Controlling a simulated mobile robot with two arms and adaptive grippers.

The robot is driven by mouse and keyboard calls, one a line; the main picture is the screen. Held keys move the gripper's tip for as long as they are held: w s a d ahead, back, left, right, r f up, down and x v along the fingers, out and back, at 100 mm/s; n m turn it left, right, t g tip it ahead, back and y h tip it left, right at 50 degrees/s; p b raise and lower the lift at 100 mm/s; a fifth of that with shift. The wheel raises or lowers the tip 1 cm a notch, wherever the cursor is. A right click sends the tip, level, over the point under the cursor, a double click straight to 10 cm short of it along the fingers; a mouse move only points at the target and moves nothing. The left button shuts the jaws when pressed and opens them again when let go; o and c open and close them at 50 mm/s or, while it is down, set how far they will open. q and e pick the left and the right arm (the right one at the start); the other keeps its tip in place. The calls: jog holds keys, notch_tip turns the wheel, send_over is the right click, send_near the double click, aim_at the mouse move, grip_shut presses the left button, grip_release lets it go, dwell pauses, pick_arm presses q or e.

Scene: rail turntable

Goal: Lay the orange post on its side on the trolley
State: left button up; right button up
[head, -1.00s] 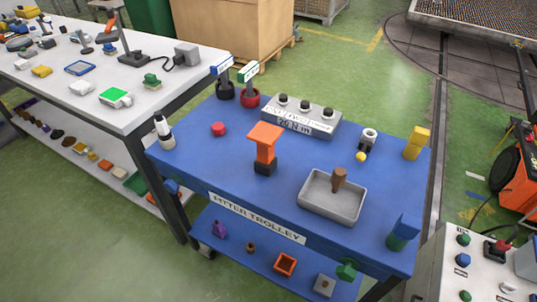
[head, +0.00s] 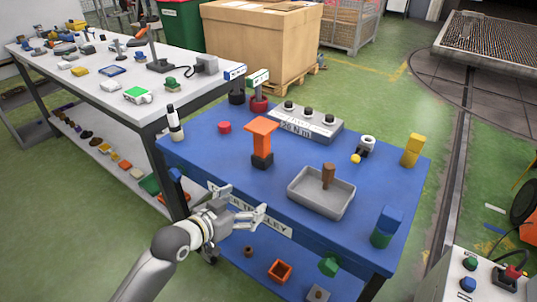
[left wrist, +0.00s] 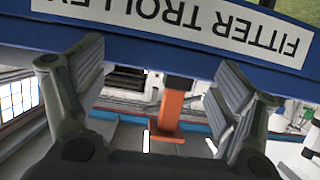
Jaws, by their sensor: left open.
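The orange post (head: 262,144) stands upright on the blue trolley top (head: 215,150), with a flat orange cap on top and a dark block at its foot. My left gripper (head: 246,201) is open and empty, in front of the trolley's front edge by the label, lower left of the post and apart from it. My right gripper is not in view.
A grey tray (head: 305,200) with a brown peg is right of the post. A grey box with knobs (head: 308,121) stands behind it, a red knob (head: 224,127) to its left. A yellow block (head: 411,150) and a blue-green block (head: 386,227) stand at the right. The trolley's front left is clear.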

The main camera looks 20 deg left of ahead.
aim_at(258, 137)
pick_arm(q)
jog(key=w+a+r+t+h, duration=0.1)
jog(key=w+r+t, duration=0.15)
jog(key=r, duration=0.35)
jog(key=w+a+r+t, duration=0.2)
jog(key=w+r, duration=0.2)
jog(key=r, duration=0.1)
jog(key=shift+g, duration=0.25)
jog(key=x, duration=1)
jog(key=shift+w+d+p, duration=0.1)
jog(key=shift+d+p, duration=0.15)
jog(key=shift+p, duration=0.15)
jog(key=c, duration=1.6)
jog(key=shift+r, duration=0.15)
jog(key=shift+c, duration=0.8)
jog(key=shift+r, duration=0.1)
